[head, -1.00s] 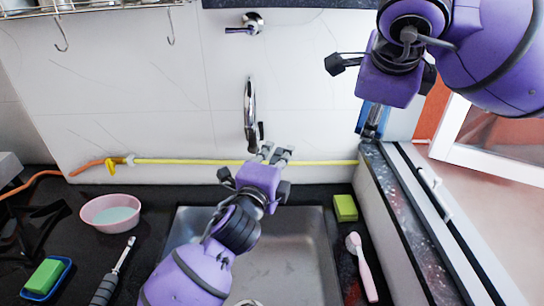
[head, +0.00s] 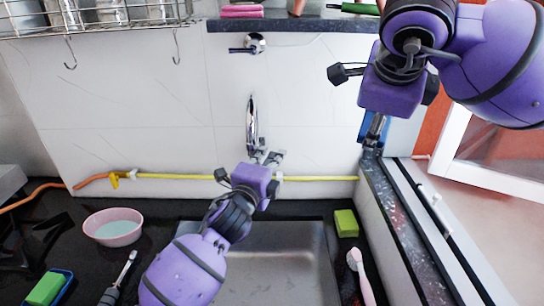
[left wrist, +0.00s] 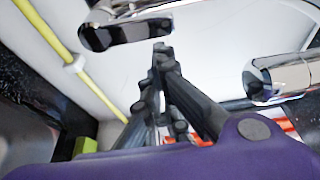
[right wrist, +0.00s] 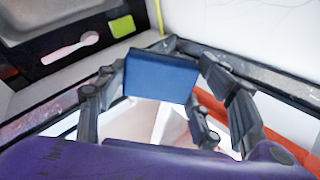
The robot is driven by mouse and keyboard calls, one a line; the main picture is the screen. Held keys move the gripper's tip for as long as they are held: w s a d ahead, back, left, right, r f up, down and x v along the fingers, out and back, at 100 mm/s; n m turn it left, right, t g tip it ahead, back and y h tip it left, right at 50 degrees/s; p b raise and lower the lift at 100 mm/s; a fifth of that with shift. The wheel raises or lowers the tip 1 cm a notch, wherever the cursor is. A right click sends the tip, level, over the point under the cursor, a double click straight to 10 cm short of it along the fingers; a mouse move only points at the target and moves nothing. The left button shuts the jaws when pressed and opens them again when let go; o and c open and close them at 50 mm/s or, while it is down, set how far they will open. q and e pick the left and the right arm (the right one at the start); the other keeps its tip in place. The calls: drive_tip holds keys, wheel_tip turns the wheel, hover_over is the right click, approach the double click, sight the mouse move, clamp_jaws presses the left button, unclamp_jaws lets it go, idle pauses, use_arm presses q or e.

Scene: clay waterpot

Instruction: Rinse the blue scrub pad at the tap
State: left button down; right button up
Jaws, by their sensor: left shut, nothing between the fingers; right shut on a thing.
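The chrome tap (head: 252,118) comes out of the wall above the steel sink (head: 285,250). My left gripper (head: 268,157) is shut and empty, its fingertips close to the tap's lower end; I cannot tell whether they touch. In the left wrist view the closed fingertips (left wrist: 161,52) lie between two chrome parts, one dark-ended (left wrist: 125,32). My right gripper (right wrist: 165,72) is shut on the blue scrub pad (right wrist: 160,78), held in the air right of the sink. The pad (head: 366,124) is partly hidden in the head view.
A green sponge (head: 346,223) and a pink brush (head: 361,274) lie right of the sink. A pink bowl (head: 113,238) stands left, near a dish with a green sponge (head: 45,288). A yellow hose (head: 165,177) crosses the wall. A window ledge (head: 400,215) runs along the right.

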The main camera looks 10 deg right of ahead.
use_arm(q)
drive_tip(key=shift+a+n, duration=0.55)
drive_tip(key=shift+n, duration=0.25)
drive_tip(key=shift+a+t, duration=0.15)
drive_tip(key=shift+t, duration=0.15)
drive_tip(key=v, duration=1.2)
